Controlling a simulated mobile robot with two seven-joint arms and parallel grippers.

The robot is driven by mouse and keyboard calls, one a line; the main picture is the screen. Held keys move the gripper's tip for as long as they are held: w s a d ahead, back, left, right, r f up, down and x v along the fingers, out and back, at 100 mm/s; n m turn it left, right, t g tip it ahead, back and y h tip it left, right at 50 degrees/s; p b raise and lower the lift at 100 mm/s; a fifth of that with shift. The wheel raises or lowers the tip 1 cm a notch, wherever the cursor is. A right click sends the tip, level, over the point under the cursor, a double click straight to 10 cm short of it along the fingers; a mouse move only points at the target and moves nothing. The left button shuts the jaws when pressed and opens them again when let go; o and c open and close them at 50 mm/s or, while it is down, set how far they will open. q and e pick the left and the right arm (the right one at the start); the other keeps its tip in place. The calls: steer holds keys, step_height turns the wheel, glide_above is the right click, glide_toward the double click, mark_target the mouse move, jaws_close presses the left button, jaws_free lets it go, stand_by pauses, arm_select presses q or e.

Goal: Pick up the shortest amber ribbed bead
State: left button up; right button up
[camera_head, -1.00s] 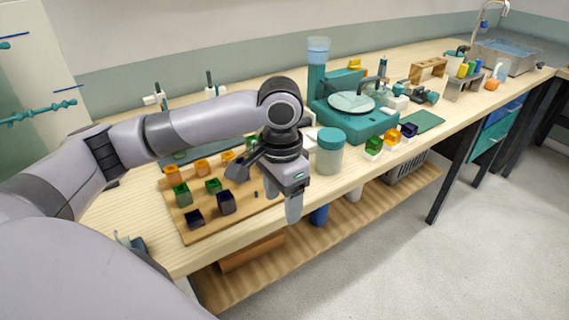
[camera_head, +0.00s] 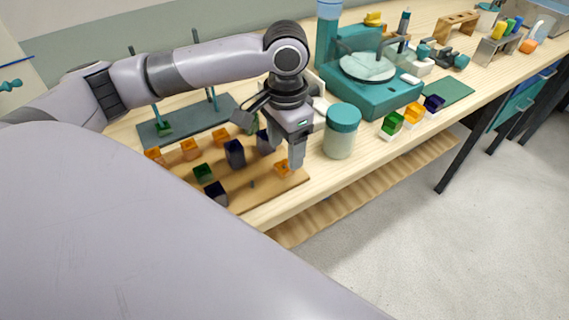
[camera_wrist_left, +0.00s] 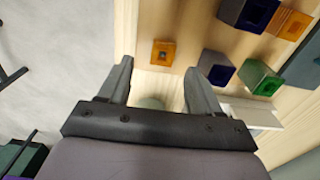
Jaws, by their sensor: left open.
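Several amber beads show in the head view. One low, square amber bead (camera_head: 283,168) is near the right end of the wooden board (camera_head: 243,203), close to my left gripper (camera_head: 293,158). Other amber beads stand farther left, at the board's back (camera_head: 189,149) and left end (camera_head: 153,154). In the left wrist view my left gripper (camera_wrist_left: 158,68) is open and empty. A small amber bead (camera_wrist_left: 163,53) with a dark centre lies just beyond the gap between its fingertips, apart from both. Ribbing is too small to make out. My right gripper is not in view.
Dark blue beads (camera_head: 234,153) and green beads (camera_head: 202,173) share the board. In the left wrist view a dark blue bead (camera_wrist_left: 217,68) is close to the right finger. A teal-lidded jar (camera_head: 341,130) and teal machine (camera_head: 372,97) stand to the right.

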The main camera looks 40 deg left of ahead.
mark_target(284, 166)
arm_select(q)
step_height(284, 166, down, 5)
steer(key=shift+a+r, duration=0.1)
steer(key=shift+a, duration=0.05)
steer(key=c, duration=1.1)
steer(key=shift+r, duration=0.1)
